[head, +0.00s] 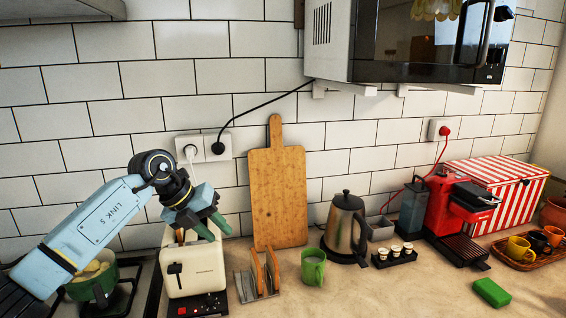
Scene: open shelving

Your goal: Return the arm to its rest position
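My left arm (95,228) reaches in from the left, pale blue and marked "LINK 5". Its gripper (220,234) has green fingers that point down and to the right. The fingers look apart, with nothing visible between them. The gripper is over the cream toaster (196,272), close to its top slots; the view does not show whether it touches. Something brown shows at the slots, partly hidden by the gripper. My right gripper is not in view.
A toast rack (258,278) with brown slices, a green mug (313,267) and a kettle (345,228) stand right of the toaster. A cutting board (278,195) leans on the wall. A green pot (92,285) is below the arm. A microwave (420,40) hangs above. The front counter is fairly clear.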

